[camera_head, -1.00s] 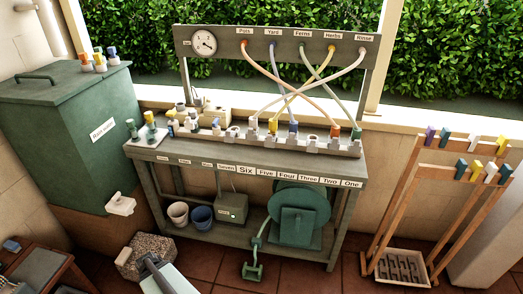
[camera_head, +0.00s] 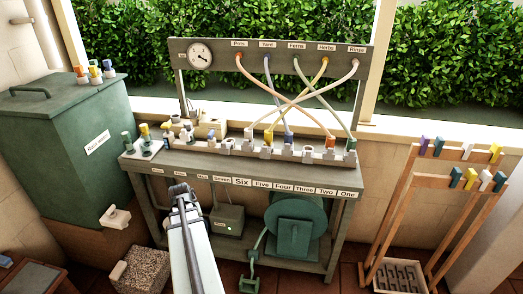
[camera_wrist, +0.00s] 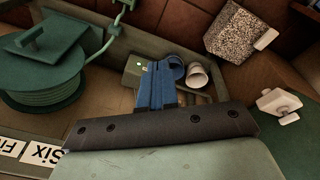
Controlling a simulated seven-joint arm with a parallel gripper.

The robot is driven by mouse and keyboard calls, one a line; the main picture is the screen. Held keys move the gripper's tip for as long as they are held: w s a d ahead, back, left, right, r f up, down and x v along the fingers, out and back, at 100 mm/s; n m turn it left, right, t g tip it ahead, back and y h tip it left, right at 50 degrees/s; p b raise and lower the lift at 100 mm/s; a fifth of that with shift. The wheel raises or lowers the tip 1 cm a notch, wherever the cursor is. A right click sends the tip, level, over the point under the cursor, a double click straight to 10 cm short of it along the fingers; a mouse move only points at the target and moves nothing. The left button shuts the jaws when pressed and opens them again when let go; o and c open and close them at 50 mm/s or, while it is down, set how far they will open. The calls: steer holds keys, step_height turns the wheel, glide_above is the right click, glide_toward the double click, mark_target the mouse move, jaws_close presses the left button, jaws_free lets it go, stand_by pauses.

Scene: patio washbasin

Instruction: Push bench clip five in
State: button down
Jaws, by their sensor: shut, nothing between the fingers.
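My gripper (camera_head: 179,188) is in front of the bench's left half in the head view, low of the row of clips and left of the Five label (camera_head: 262,184). In the wrist view its fingers (camera_wrist: 156,68) are together and empty. The pale clip rail (camera_head: 220,148) runs along the bench top. Roughly above the Five label stands a yellow hose end (camera_head: 269,136) in a pale clip (camera_head: 267,152). How far that clip is pushed in is too small to tell. The wrist view shows the Six label (camera_wrist: 42,155) but no clip.
Crossing hoses (camera_head: 290,100) hang from the back board to the rail. A green hose reel (camera_head: 293,222) and a grey box (camera_head: 228,221) sit on the lower shelf. A green rain-water tank (camera_head: 65,140) stands left. A wooden rack (camera_head: 405,215) with coloured clips stands right.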

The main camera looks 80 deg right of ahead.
steer(key=s+d+r+m+g+h, duration=0.1)
steer(key=s+d+r+m, duration=0.5)
steer(key=r, duration=0.3)
steer(key=s+d+r+m+g+h, duration=0.1)
steer(key=s+d+r+m+g, duration=0.1)
steer(key=s+d+r+m, duration=0.4)
steer(key=s+d+r+m+g+h, duration=0.1)
steer(key=s+d+r+m, duration=0.5)
steer(key=r+m, duration=0.5)
step_height(320, 180, up, 3)
steer(key=shift+f+g+h, duration=0.2)
steer(key=shift+g+h, duration=0.2)
steer(key=shift+s, duration=0.1)
glide_toward(267, 155)
steer(key=shift+x, duration=2.2)
